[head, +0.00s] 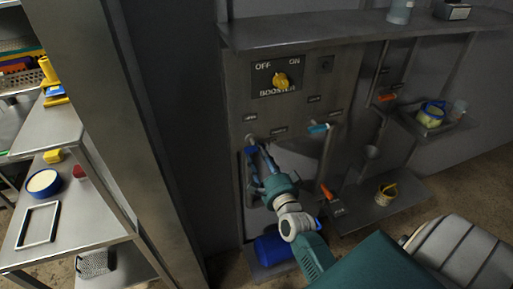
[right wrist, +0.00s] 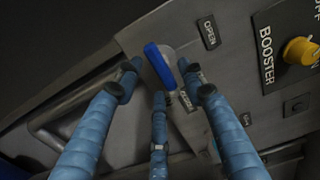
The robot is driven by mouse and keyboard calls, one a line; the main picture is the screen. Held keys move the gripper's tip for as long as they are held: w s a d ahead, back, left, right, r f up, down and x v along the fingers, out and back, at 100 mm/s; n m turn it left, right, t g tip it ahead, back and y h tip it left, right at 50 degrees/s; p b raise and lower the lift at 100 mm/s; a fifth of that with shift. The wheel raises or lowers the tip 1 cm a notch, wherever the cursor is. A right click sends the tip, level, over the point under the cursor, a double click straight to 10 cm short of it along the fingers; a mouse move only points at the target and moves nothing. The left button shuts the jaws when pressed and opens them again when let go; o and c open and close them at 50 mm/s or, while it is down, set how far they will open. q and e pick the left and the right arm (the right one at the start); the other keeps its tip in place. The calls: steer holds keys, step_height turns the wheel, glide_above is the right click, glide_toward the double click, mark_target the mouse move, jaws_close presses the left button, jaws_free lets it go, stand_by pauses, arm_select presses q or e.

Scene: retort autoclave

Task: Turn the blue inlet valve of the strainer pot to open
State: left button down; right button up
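A blue valve handle (head: 250,149) sits on the left part of the grey metal panel, below the booster knob. It also shows in the right wrist view (right wrist: 159,65) as a short blue lever on a grey pivot. A label reading OPEN (right wrist: 209,32) is beside it, and a second label (right wrist: 187,101) is partly hidden by my fingers. My right gripper (head: 262,154) is at the handle, with its fingers spread. In the right wrist view the fingertips (right wrist: 158,80) lie on either side of the lever; whether any touches is unclear. My left gripper is out of view.
A yellow booster knob (head: 281,80) is above the handle. A light-blue handle (head: 318,128) is to its right, with orange handles (head: 388,97) (head: 326,192) farther right. A shelf (head: 350,29) juts out above the panel. A grey post (head: 110,110) and a bench stand left.

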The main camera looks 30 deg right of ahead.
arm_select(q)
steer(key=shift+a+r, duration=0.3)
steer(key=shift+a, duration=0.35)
arm_select(e)
steer(key=shift+x, duration=1.5)
steer(key=shift+c, duration=0.5)
jaws_close()
